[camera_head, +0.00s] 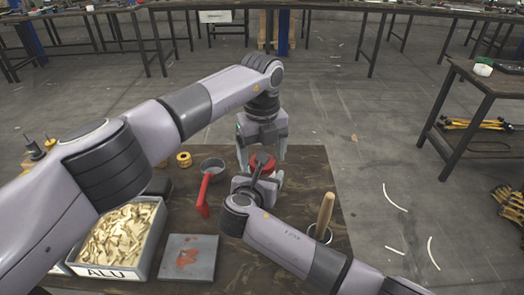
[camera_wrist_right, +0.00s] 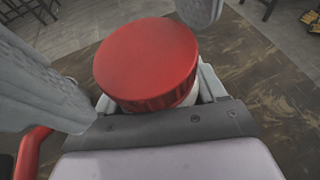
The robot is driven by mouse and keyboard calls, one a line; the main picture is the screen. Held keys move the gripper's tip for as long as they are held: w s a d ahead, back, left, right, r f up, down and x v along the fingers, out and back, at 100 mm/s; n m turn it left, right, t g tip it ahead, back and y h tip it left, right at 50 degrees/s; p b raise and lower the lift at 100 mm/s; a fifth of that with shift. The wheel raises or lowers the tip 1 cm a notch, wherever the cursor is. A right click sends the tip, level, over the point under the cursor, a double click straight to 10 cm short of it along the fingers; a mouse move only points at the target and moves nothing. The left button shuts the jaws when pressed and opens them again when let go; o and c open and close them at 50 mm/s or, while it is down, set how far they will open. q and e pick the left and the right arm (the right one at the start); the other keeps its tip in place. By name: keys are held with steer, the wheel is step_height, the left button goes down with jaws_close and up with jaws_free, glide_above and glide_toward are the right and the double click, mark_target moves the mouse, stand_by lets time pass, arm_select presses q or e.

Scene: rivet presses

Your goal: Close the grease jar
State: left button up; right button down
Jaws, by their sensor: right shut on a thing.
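The grease jar (camera_wrist_right: 190,99) shows only as a pale strip under its round red lid (camera_wrist_right: 148,58). The lid sits on top of the jar; I cannot tell how tightly it is seated. The lid also shows in the head view (camera_head: 262,161), partly covered by the grippers. My right gripper (camera_head: 258,178) is shut on the jar below the lid. My left gripper (camera_head: 263,146) hangs just above it. In the right wrist view its grey fingers stand apart, one left of the lid and one at its far upper right.
On the brown table (camera_head: 310,175) are a grey bowl (camera_head: 212,167), a red handle (camera_head: 204,193), yellow rings (camera_head: 184,159), a grey plate (camera_head: 188,258), an ALU box (camera_head: 110,272) of pale shavings and a cup (camera_head: 320,234) with a wooden handle (camera_head: 325,212). The table's right back corner is clear.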

arm_select(q)
steer(key=c, duration=1.1)
steer(key=m, duration=0.6)
steer(key=shift+m, duration=0.3)
steer(key=m, duration=0.6)
steer(key=shift+m, duration=0.3)
steer(key=o, duration=1.2)
steer(key=shift+r, duration=2.25)
steer(key=shift+c, duration=0.5)
